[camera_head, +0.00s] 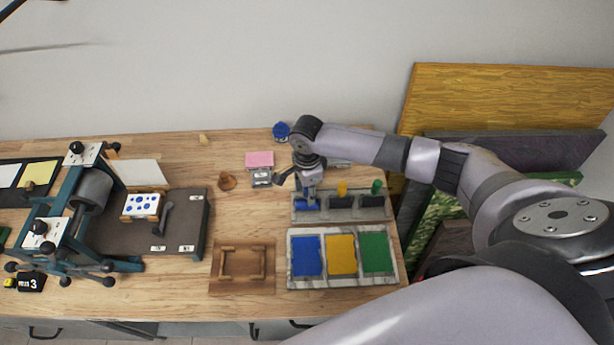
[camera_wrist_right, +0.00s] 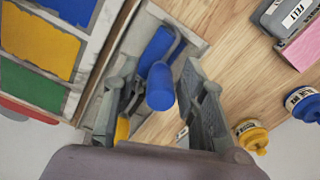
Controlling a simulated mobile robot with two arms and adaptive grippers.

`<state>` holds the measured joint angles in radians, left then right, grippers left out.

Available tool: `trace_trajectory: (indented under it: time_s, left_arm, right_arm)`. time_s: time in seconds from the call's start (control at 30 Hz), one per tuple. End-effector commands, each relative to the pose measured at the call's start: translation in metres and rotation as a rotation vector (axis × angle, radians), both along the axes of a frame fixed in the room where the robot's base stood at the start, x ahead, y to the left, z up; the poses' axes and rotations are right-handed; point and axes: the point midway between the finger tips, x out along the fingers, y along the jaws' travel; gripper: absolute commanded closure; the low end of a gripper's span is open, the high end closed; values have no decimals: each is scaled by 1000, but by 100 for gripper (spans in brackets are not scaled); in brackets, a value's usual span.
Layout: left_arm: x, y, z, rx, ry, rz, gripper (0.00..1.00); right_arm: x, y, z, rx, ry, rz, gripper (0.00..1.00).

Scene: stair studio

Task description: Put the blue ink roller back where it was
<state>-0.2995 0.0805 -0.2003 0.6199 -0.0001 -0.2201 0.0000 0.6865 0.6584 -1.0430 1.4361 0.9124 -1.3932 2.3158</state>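The blue ink roller (camera_head: 307,204) lies in the left slot of the grey roller rack (camera_head: 340,217), under my right gripper (camera_head: 298,184). In the right wrist view the blue roller (camera_wrist_right: 158,46) shows its drum and its blue handle end, which points up between the fingers of my right gripper (camera_wrist_right: 160,72). The fingers are apart, with a gap seen beside the handle, so the gripper looks open around it. The yellow roller (camera_head: 342,188) and green roller (camera_head: 376,187) stand in the other slots. My left gripper is not in view.
A tray of blue, yellow and green ink (camera_head: 343,284) lies in front of the rack. A wooden frame (camera_head: 243,283), a stamp (camera_head: 227,181), a pink pad (camera_head: 259,160) and ink jars are near. The press (camera_head: 90,190) stands left. Boards (camera_head: 500,100) lean at right.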

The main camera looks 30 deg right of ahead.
Motion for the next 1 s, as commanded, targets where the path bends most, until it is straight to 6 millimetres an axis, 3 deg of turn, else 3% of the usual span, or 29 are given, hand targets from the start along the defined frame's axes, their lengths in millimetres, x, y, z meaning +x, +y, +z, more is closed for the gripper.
trace_trajectory:
  time_s: [0.3,0.5,0.7,1.0]
  left_arm:
    - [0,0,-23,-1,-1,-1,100]
    - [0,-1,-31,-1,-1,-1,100]
    - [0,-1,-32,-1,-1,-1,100]
    - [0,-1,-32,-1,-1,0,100]
  right_arm:
    - [0,1,67,2,-6,1,61]
    - [0,1,100,3,-4,-1,61]
    - [-1,0,113,1,-2,-1,61]
    - [-1,1,113,1,-1,-1,61]
